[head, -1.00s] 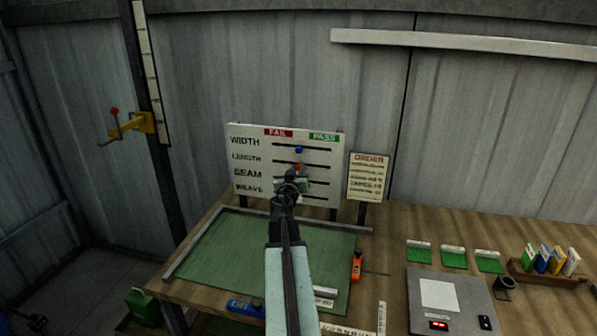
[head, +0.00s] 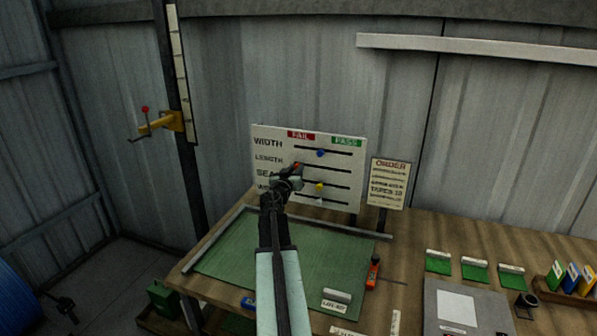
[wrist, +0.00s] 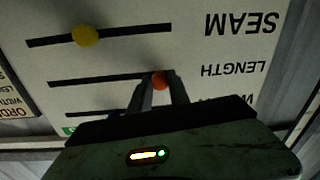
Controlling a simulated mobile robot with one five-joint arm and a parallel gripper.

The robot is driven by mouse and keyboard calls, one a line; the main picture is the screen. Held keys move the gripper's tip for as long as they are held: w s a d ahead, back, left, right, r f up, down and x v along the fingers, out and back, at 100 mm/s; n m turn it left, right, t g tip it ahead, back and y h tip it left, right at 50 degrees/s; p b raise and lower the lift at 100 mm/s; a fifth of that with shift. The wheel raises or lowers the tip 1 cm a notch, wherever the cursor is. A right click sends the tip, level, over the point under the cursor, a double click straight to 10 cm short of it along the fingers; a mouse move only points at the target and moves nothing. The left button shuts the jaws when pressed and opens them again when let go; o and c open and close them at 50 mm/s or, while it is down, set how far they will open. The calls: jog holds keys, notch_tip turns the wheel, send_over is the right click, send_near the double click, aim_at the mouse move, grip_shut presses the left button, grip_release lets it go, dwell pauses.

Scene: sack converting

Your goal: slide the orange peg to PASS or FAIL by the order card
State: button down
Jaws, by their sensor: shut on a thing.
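The white gauge board (head: 262,133) stands at the back of the bench, with rows WIDTH, LENGTH, SEAM and WEAVE, a red FAIL label (head: 300,135) at left and a green PASS label (head: 346,142) at right. The orange peg (wrist: 160,81) is in the LENGTH slot, near its FAIL end. My gripper (wrist: 159,88) is shut on it, one finger on each side; in the head view my gripper (head: 294,173) partly hides the peg. The order card (head: 390,182) stands right of the board; its small print is only partly legible.
A blue peg (head: 320,153) sits in the slot above and a yellow peg (head: 319,187) in the slot below. A green mat (head: 235,250) lies before the board. An orange-handled tool (head: 373,272) and a grey box (head: 460,308) lie to the right.

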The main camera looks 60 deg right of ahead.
jog(key=c, duration=1.2)
grip_release()
jog(key=shift+w+a, duration=0.3)
jog(key=shift+w, duration=0.1)
jog(key=shift+s+d, duration=0.25)
jog(key=shift+s, duration=0.05)
jog(key=v, duration=0.8)
